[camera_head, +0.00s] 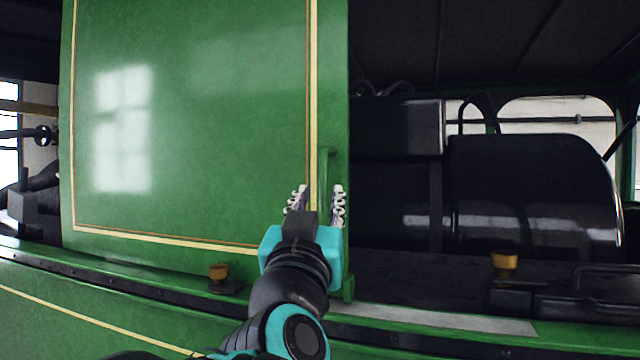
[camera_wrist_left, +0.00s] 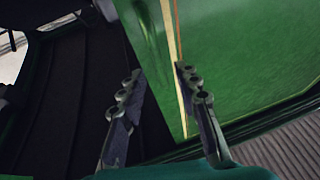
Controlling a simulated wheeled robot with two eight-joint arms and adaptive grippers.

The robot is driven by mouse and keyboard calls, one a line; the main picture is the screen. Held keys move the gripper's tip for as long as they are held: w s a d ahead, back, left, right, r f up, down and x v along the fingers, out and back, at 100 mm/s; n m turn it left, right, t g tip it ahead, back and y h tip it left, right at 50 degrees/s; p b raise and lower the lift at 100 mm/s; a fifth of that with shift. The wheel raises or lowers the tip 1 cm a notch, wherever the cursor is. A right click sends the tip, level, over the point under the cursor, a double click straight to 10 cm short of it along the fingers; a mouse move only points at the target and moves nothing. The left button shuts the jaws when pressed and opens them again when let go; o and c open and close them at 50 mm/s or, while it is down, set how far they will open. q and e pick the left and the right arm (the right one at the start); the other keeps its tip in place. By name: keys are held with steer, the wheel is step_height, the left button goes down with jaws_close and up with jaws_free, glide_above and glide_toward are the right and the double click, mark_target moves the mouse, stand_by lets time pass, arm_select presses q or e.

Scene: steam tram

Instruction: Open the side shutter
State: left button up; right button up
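My right gripper is not in view.
A green sill with a dark rail (camera_head: 130,285) runs below the shutter. To the right, a dark rounded boiler-like body (camera_head: 535,190) and a dark box (camera_head: 400,127) fill the interior.

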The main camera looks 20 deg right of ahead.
mark_target(323, 187)
arm_select(q)
steer(key=p+x, duration=0.1)
steer(key=x, duration=0.4)
steer(key=shift+w+d, duration=0.15)
steer(key=shift+w, duration=0.05)
steer(key=shift+c, duration=0.2)
jaws_close()
